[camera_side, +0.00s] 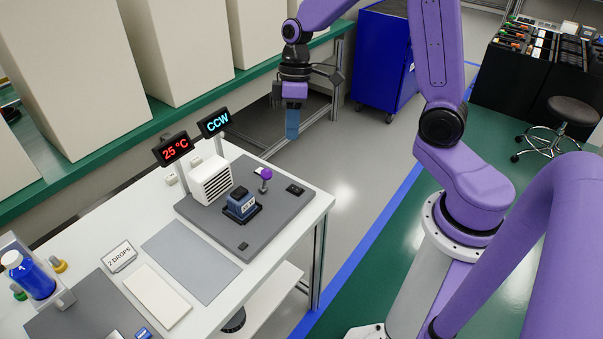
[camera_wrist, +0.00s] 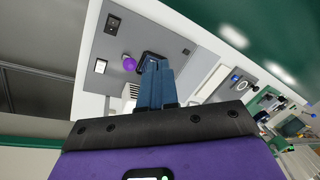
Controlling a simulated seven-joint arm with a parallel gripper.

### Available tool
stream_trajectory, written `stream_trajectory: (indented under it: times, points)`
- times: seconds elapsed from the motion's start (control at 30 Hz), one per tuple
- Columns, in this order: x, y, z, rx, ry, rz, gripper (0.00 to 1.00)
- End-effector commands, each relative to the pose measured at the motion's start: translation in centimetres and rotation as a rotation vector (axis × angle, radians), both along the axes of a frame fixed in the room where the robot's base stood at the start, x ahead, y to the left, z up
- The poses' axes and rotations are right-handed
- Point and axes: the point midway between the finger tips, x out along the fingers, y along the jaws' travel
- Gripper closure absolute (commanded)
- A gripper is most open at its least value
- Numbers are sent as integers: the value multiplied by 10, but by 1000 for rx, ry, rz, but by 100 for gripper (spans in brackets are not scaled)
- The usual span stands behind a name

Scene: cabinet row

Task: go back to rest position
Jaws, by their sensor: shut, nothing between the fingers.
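My gripper (camera_side: 292,128) hangs in the air beyond the far right corner of the white table (camera_side: 322,203), with its blue fingers pointing down in the side view. The fingers are shut and hold nothing. In the wrist view the shut fingers (camera_wrist: 155,80) stand at the centre, in front of part of the table's equipment. My gripper touches nothing in the side view. The task names no other object.
A grey board (camera_side: 295,209) carries a white vented box (camera_side: 212,181), a blue device (camera_side: 241,204) and a purple knob (camera_side: 265,173). Large beige boxes (camera_side: 187,50) line the green shelf. A blue cabinet (camera_side: 382,60) stands behind.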

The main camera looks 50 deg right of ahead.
Motion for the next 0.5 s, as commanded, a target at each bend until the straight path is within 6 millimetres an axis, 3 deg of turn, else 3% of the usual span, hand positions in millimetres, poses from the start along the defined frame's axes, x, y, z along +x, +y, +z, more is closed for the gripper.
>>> stream_trajectory:
  times: [0.2,0.5]
  points:
    - [-54,33,16,-54,-9,109,100]
    - [-132,52,30,-119,-45,245,100]
